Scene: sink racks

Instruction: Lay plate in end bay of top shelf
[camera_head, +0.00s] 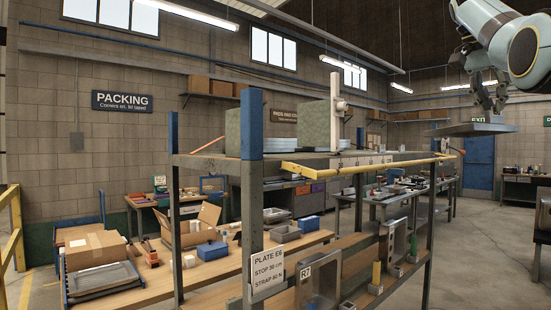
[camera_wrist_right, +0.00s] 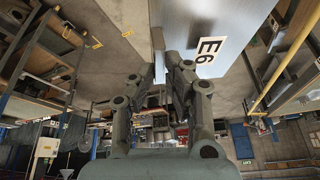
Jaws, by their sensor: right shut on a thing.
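The plate (camera_head: 478,130) is a thin flat grey sheet, seen nearly edge-on at the upper right of the head view, roughly level. In the right wrist view the plate (camera_wrist_right: 238,22) carries a white E6 label. My right gripper (camera_head: 490,107) is shut on the plate and holds it from above, in the air. Its fingers (camera_wrist_right: 162,75) show in the right wrist view at the plate's edge. The plate appears beyond the right end of the rack's top shelf (camera_head: 225,165); the exact gap is unclear. My left gripper is not in view.
A yellow bar (camera_head: 350,166) runs along the shelf front. A grey-green block (camera_head: 315,125), a white upright post (camera_head: 334,108) and a blue-topped post (camera_head: 252,124) stand up there. A PLATE E6 sign (camera_head: 267,270) hangs on the near post. The shelf's right part looks clear.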

